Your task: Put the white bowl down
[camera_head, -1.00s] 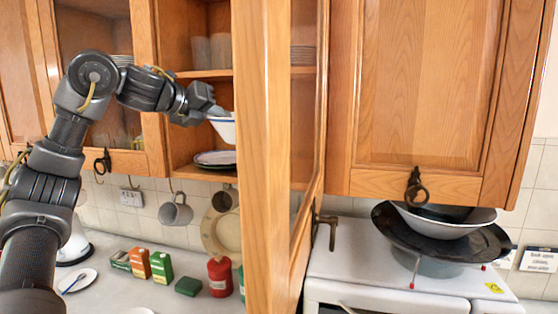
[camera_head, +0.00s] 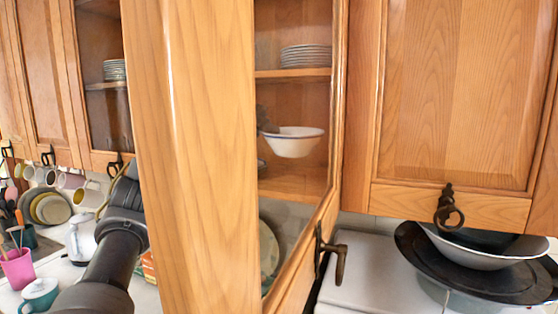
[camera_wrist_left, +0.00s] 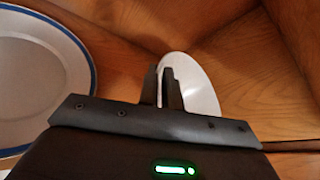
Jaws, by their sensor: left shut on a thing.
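The white bowl (camera_head: 293,143) with a thin dark rim shows in the head view through the glass of the open cabinet door (camera_head: 190,150). It is upright, above the lower cabinet shelf (camera_head: 295,183), with a gap below it. My left gripper (camera_head: 266,122) is at its left rim, partly hidden by the door frame. In the left wrist view the fingers (camera_wrist_left: 168,86) are shut on the edge of the bowl (camera_wrist_left: 200,88), which is mostly behind them. The door hides most of my left forearm. My right gripper is not in view.
A stack of plates (camera_head: 305,56) is on the shelf above the bowl. A blue-rimmed white dish (camera_wrist_left: 40,75) lies left of the fingers in the wrist view. Wooden cabinet walls are close by. A dark wok (camera_head: 480,270) stands at the right.

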